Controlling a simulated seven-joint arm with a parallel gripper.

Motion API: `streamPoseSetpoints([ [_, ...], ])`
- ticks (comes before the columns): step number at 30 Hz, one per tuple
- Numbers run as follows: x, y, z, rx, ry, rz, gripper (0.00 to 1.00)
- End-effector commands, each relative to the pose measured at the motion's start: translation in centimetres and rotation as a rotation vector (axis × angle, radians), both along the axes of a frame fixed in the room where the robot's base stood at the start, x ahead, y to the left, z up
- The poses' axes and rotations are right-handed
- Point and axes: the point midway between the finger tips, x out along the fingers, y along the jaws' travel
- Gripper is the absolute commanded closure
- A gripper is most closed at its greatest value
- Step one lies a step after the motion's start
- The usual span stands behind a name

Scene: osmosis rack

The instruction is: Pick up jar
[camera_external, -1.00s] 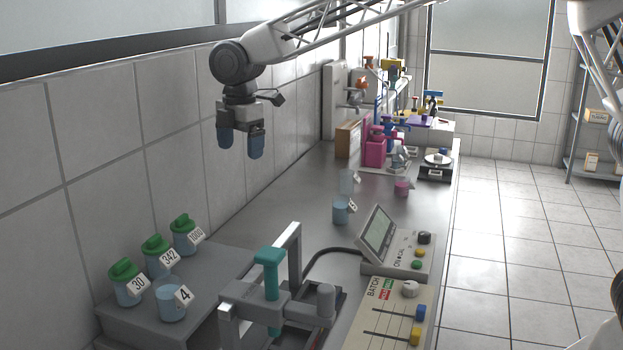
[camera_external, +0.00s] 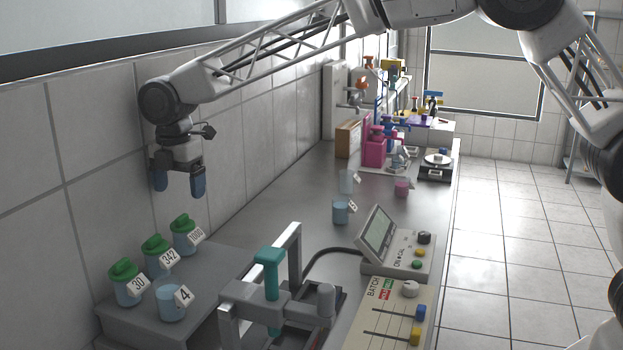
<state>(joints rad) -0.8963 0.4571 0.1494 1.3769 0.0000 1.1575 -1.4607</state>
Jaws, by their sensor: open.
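Three jars with green lids stand on the grey raised platform at the lower left: one tagged 30 (camera_external: 128,291), one tagged 342 (camera_external: 158,262) and one tagged 1000 (camera_external: 184,241). A lidless blue jar tagged 4 (camera_external: 171,305) stands in front of them. Another lidless blue jar (camera_external: 340,212) stands on the bench further back, with a small tag. My gripper (camera_external: 179,194) points down, open and empty, its blue fingertips apart. In the picture it is just above the jar tagged 1000. No jar is touched.
A grey frame with a teal handle (camera_external: 269,258) stands right of the platform (camera_external: 222,262). A console with a screen (camera_external: 380,235) and a slider panel (camera_external: 392,318) are at the right. Pink, purple and other equipment crowds the bench's far end. The tiled wall is close on the left.

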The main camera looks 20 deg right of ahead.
Motion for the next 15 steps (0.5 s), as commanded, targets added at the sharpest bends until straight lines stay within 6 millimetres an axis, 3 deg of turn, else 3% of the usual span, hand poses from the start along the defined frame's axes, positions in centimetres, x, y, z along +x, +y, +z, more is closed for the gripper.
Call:
streamPoseSetpoints([
  [9, 0.0, 0.0, -2.3, -0.001, 0.001, -0.001, 0.12],
  [15, 0.0, 0.0, -2.4, -0.001, 0.001, -0.001, 0.12],
])
